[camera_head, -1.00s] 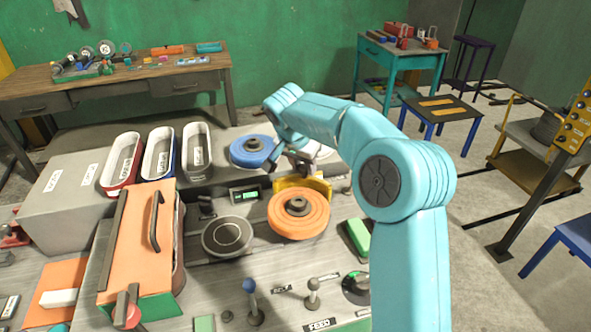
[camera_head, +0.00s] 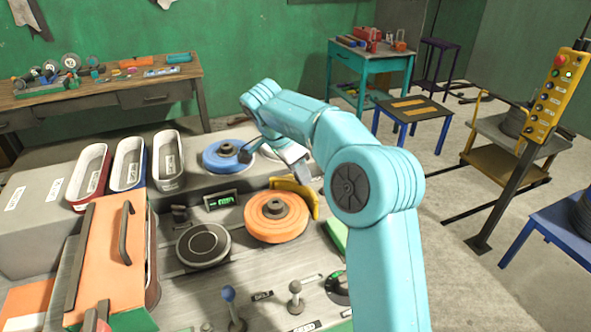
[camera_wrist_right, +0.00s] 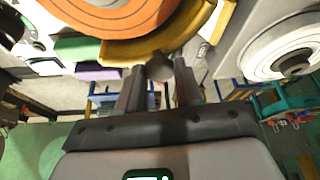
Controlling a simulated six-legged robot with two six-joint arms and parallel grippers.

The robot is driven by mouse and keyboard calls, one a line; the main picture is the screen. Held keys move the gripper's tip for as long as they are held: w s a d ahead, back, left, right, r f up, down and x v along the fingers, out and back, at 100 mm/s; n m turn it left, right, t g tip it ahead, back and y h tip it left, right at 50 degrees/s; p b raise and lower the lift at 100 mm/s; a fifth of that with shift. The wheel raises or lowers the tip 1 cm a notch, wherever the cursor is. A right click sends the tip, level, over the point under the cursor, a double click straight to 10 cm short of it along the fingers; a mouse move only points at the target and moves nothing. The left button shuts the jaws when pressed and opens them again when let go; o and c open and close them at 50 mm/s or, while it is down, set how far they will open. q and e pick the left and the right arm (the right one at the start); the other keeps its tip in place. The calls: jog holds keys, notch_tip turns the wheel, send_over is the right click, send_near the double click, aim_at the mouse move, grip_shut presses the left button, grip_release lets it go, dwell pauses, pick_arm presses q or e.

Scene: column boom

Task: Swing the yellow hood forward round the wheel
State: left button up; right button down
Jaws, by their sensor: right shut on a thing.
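The yellow hood (camera_head: 298,192) curves round the back right edge of the orange wheel (camera_head: 276,228). In the right wrist view the hood (camera_wrist_right: 150,47) is a yellow band along the orange wheel (camera_wrist_right: 105,10). My right gripper (camera_wrist_right: 160,82) is shut on a grey knob (camera_wrist_right: 160,67) at the hood's outer edge. In the head view my right gripper (camera_head: 304,172) is at the hood's far right side, partly hidden by my arm. My left gripper is not in view.
A blue wheel (camera_head: 228,156) sits behind the orange one, and a dark round plate (camera_head: 203,243) sits left of it. An orange box with a handle (camera_head: 124,235) stands at left. Upright levers (camera_head: 230,300) stand in front. A green block (camera_head: 337,235) lies right of the wheel.

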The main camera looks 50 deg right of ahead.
jog(key=shift+s+r, duration=0.1)
dwell(0.3)
jog(key=c, duration=0.8)
grip_release()
jog(key=shift+o, duration=0.2)
jog(key=shift+r, duration=0.25)
jog(key=p+v, duration=0.4)
jog(key=v, duration=1.1)
jog(key=shift+a+r, duration=0.2)
jog(key=shift+r, duration=0.1)
